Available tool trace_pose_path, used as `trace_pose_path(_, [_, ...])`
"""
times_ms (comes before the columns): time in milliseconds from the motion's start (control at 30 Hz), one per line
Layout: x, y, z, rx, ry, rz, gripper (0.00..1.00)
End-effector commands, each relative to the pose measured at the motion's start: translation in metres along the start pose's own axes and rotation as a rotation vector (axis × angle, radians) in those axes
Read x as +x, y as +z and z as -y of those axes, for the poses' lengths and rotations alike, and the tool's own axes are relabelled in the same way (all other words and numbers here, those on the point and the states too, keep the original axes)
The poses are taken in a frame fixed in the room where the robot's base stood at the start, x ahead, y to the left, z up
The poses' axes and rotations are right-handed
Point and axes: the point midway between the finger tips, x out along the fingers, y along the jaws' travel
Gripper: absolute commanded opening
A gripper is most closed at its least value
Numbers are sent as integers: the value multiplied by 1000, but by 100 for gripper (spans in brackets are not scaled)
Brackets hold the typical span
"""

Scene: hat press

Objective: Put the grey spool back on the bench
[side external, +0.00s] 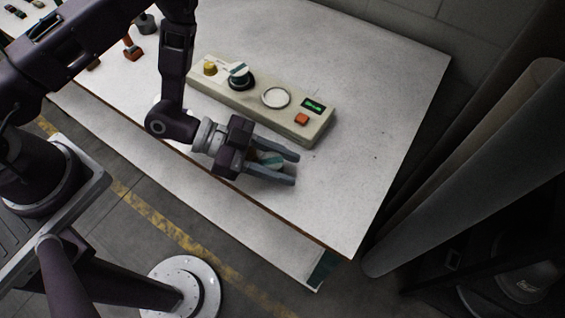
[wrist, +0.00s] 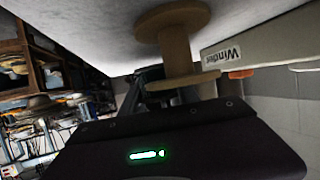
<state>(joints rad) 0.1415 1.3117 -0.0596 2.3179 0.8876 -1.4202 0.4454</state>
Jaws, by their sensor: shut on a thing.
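My gripper (side external: 290,168) is low over the near part of the white bench (side external: 380,110), in front of the winder. Its fingers are shut on a spool (wrist: 175,46). In the wrist view the spool looks tan, with a round flange at each end, and stands upright relative to the bench. Its far flange is at or very near the bench surface; I cannot tell if it touches. A dark grey spool-like thing (side external: 145,23) stands at the bench's upper left.
A red piece (side external: 132,48) stands left. The bench's right side is clear.

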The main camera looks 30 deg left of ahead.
Motion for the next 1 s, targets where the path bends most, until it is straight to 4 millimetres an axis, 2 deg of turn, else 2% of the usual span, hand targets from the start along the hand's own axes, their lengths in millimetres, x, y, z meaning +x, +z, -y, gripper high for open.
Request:
trace_pose_path(733, [6,14,0,-2,0,2,0])
trace_pose_path(767, [6,14,0,-2,-1,2,43])
trace_pose_path(800, [6,14,0,-2,-1,3,51])
trace_pose_path(867, [6,15,0,-3,-1,3,59])
trace_pose_path(1000, [6,16,0,-4,-1,5,59])
